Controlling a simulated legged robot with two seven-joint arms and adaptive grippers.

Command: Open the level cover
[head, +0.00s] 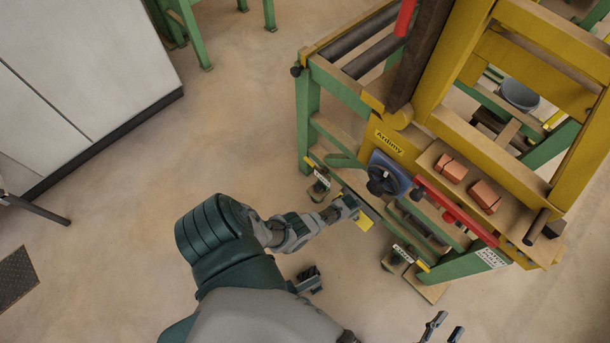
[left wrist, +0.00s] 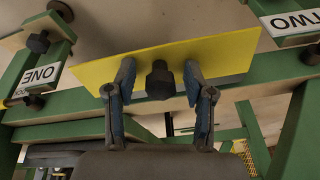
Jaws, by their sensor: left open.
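A flat yellow plate (left wrist: 215,55) with a dark knob (left wrist: 160,82), which I take for the level cover, crosses the left wrist view. It shows small in the head view (head: 365,222), low on the green machine frame. My left gripper (left wrist: 158,68) is open, with one finger on each side of the knob and visible gaps to it. In the head view my left gripper (head: 350,205) is beside the plate, which it partly hides. My right gripper (head: 445,329) is open and empty at the bottom edge, away from the machine.
Labels ONE (left wrist: 41,75) and TWO (left wrist: 295,22) sit near dark knobs at either side. A grey cabinet (head: 75,75) stands left; the floor between is clear.

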